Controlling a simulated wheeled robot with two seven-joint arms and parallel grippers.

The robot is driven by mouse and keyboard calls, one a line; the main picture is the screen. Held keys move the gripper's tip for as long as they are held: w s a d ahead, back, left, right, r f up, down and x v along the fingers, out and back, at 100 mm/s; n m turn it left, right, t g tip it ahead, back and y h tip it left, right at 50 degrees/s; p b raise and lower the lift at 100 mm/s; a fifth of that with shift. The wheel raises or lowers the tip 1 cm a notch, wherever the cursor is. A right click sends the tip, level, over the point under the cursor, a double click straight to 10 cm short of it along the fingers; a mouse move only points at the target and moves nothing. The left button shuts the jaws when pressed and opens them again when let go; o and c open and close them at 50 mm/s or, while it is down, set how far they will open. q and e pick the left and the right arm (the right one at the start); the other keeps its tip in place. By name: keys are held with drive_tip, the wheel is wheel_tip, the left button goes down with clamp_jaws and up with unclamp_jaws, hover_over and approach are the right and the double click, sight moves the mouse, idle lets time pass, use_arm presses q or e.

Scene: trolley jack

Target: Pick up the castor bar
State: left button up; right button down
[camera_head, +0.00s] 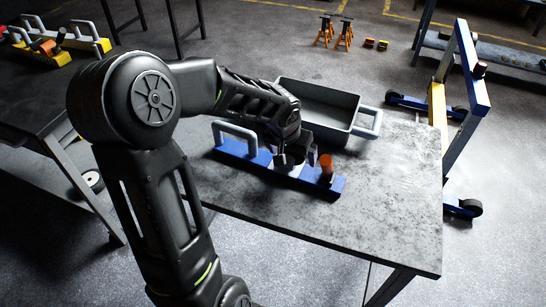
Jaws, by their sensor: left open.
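The castor bar, which I take to be the blue bar (229,149), lies on the table near its left edge. It has a pale raised handle (237,131) at its left end, a whitish middle part and an orange-red cylinder (326,166) standing near its right end. My left gripper (291,158) is open and points down over the middle of the bar. The gripper and wrist hide part of the bar's middle, and I cannot tell whether the fingers touch it. My right gripper is not in view.
A grey tray (365,118) with side handles stands behind the bar. The right and front of the tabletop (395,215) are clear. A blue and yellow wheeled frame (437,105) stands right of the table. A dark table (22,110) at left carries similar bars. Orange stands (325,32) are behind.

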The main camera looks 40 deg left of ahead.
use_arm(q)
drive_tip(key=shift+c, duration=0.4)
clamp_jaws()
drive_tip(key=shift+w+r, duration=0.1)
drive_tip(key=shift+r, duration=0.05)
idle(1.0)
